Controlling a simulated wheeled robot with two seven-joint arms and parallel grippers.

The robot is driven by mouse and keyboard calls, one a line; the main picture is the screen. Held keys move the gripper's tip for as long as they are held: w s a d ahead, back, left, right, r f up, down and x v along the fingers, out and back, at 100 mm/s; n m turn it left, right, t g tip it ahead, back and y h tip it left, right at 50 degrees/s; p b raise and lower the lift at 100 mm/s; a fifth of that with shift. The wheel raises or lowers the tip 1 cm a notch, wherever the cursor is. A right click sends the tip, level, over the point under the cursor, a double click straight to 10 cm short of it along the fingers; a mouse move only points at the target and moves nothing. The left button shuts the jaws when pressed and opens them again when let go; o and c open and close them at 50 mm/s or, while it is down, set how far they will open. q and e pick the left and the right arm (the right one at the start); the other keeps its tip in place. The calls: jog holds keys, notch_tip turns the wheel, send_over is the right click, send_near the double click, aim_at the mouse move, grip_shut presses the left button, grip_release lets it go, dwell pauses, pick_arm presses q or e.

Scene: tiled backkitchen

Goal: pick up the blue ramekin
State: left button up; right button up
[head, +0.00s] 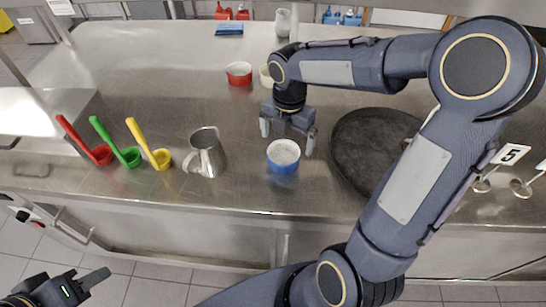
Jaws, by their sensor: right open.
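The blue ramekin (283,166), with a white inside, stands upright on the steel counter (245,194) near its front edge. My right gripper (287,138) is open and points down just behind the ramekin in the head view. Its two fingers are spread left and right, and nothing is between them. I cannot tell how high the fingertips are above the counter. My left gripper (82,284) is low at the bottom left corner, away from the counter, partly cut off by the frame; its opening is unclear.
A metal jug (207,152) stands left of the ramekin, and a large dark pan (365,145) lies to its right. Red (239,74) and cream (265,77) ramekins stand farther back. Red, green and yellow ladles (155,150) lie at left. The back left counter is mostly clear.

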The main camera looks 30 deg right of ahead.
aim_at(283, 160)
jog(key=f, duration=0.6)
jog(key=shift+a+f, duration=0.15)
jog(key=shift+a, duration=0.2)
jog(key=shift+c, duration=0.3)
jog(key=c, duration=1)
jog(key=shift+w+r, duration=0.1)
jog(key=shift+r, duration=0.1)
